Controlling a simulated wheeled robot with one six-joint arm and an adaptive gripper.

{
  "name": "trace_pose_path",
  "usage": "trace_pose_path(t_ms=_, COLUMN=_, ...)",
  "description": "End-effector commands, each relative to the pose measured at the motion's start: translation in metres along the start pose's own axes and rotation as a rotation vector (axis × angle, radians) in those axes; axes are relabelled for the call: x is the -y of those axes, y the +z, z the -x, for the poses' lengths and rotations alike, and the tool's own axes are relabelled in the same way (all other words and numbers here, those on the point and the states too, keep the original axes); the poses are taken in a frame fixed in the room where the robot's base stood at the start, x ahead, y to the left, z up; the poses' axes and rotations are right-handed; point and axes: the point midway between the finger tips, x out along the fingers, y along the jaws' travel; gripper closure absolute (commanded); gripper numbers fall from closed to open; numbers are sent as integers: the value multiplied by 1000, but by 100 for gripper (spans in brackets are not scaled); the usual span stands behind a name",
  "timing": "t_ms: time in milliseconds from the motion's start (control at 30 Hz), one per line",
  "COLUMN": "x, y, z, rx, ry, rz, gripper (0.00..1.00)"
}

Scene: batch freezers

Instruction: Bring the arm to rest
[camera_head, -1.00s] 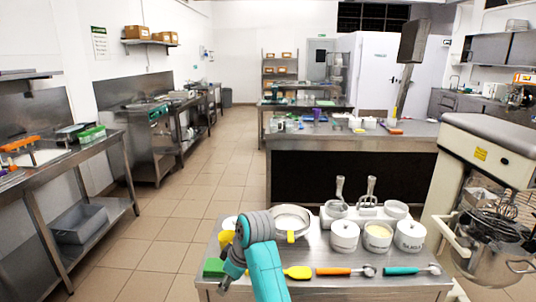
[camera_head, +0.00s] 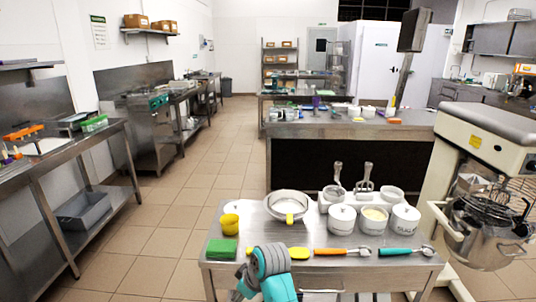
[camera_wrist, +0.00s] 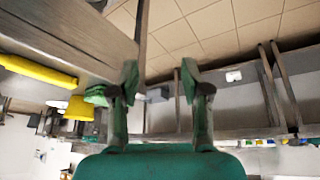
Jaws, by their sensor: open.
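My arm (camera_head: 270,263) is folded low at the near edge of the steel cart (camera_head: 335,275), at the bottom of the head view. In the wrist view my gripper (camera_wrist: 160,80) has its two green fingers well apart, with nothing between them. In the head view the gripper end is mostly hidden low beside the arm. The wrist view looks past the cart's edge, with a yellow cup (camera_wrist: 78,108) and a yellow-handled tool (camera_wrist: 38,72) to the left of the fingers.
The cart holds a green block (camera_head: 222,249), a yellow cup (camera_head: 229,224), a sieve (camera_head: 288,206), white pots (camera_head: 342,221) and scoops (camera_head: 400,251). A large mixer (camera_head: 490,150) stands at right. Open tiled floor (camera_head: 165,215) lies at left.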

Motion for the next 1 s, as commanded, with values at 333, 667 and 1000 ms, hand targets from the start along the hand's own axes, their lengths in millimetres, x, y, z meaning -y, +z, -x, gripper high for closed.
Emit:
trace_pose_path(t_ms=333, x=17, y=111, z=-57, rx=-89, ry=124, rz=-166, gripper=53)
trace_pose_path(t_ms=667, x=51, y=222, z=-72, rx=-195, ry=267, rz=-320, gripper=53)
trace_pose_path(t_ms=1000, x=102, y=321, z=-45, rx=-310, ry=409, rz=-450, gripper=53)
